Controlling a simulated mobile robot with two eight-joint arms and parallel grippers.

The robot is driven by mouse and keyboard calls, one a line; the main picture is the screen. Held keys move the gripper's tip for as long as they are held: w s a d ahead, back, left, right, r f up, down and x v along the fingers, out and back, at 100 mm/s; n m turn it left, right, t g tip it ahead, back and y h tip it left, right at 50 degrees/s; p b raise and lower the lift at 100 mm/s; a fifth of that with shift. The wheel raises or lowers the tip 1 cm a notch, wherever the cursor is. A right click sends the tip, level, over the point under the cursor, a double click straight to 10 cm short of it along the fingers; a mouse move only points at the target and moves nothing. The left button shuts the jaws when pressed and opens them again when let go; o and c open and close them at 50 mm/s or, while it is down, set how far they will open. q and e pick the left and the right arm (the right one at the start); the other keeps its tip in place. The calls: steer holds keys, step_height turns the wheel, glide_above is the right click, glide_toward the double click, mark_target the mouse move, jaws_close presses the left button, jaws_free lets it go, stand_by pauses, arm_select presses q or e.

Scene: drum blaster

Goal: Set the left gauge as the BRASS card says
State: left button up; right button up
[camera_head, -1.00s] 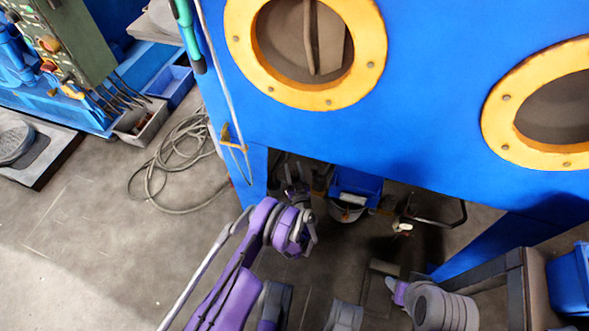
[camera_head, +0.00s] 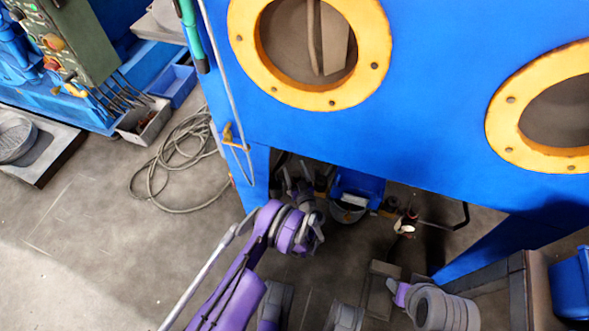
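I see no gauge and no BRASS card in this view. The large blue cabinet (camera_head: 420,110) fills the upper right, with two yellow-rimmed round openings in its front. My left arm, purple and grey, comes up from the bottom to the dark gap under the cabinet. My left gripper (camera_head: 297,180) is small and dim there. Its two grey fingers look apart, with nothing seen between them.
A green control box (camera_head: 65,40) with knobs hangs at the top left. A coiled hose (camera_head: 165,170) lies on the floor left of the cabinet. A blue bin (camera_head: 357,185) sits under the cabinet. Another blue bin (camera_head: 570,285) is at the right edge. Floor at lower left is clear.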

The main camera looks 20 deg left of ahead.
arm_select(q)
steer(key=shift+s+d, duration=0.1)
steer(key=p+v, duration=0.2)
steer(key=v, duration=0.8)
steer(key=shift+s+d, duration=0.2)
steer(key=shift+s, duration=0.05)
